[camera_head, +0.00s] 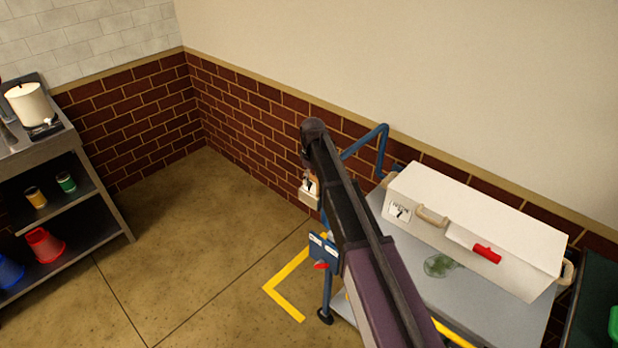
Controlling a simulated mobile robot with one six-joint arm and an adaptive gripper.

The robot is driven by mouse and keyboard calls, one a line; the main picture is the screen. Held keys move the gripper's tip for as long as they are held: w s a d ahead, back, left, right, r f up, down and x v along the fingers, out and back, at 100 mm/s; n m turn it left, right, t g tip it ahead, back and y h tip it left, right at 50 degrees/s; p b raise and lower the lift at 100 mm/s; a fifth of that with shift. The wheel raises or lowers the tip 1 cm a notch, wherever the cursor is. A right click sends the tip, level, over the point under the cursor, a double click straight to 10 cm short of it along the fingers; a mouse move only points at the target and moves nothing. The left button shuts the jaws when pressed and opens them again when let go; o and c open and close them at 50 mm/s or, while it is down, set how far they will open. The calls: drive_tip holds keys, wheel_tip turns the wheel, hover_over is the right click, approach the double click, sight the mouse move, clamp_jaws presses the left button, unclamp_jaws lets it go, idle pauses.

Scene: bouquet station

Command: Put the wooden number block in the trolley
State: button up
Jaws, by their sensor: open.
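A small pale block (309,194) with a dark "7" on a white face, apparently the wooden number block, shows just left of the trolley's blue handle. My gripper (308,178) is directly above it at the end of my dark arm. The jaws are open, but the fingers are small and partly hidden by the arm. I cannot tell whether they touch the block or what is under it. The trolley (485,309) has a grey top and blue tube frame. My arm crosses in front of its left part.
A long white box (480,220) with rope handles, a "7" label and a red piece fills the trolley's back. A clear greenish object (438,265) lies before it. Yellow tape (284,302) marks the floor. A shelf unit (108,205) stands left; the floor between is clear.

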drive_tip(key=shift+r, duration=0.2)
wheel_tip(320, 180, up, 12)
drive_tip(key=p, duration=1.2)
idle(0.9)
drive_tip(key=s+d+m, duration=1)
drive_tip(key=s+d, duration=1.2)
drive_tip(key=s, duration=0.4)
